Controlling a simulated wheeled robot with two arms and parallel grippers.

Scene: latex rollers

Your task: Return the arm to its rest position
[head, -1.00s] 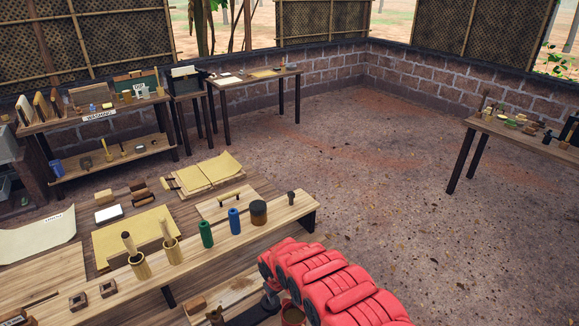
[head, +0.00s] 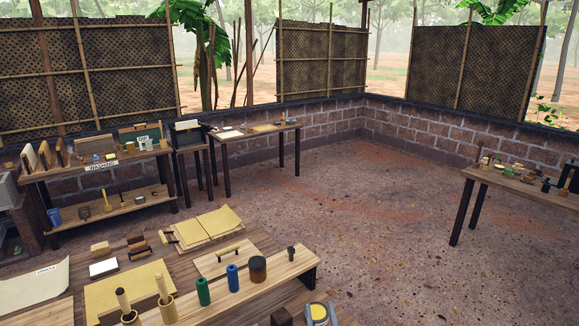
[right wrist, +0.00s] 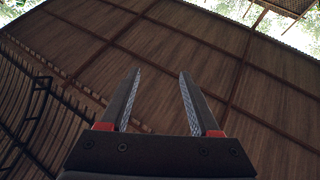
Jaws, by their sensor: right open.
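My right gripper (right wrist: 158,100) shows in the right wrist view, with its two dark, ridged fingers spread apart. Nothing is between them. It faces up toward the brown panelled roof (right wrist: 190,60), clear of any object. In the head view I cannot make out either gripper, and no red arm shows over the bench. My left gripper is in neither view.
Below is a wooden bench with a raised shelf (head: 303,268) carrying green (head: 203,291) and blue (head: 232,278) cylinders and a dark jar (head: 258,269). A washing table (head: 125,171) stands left, another table (head: 468,200) right. The floor between is clear.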

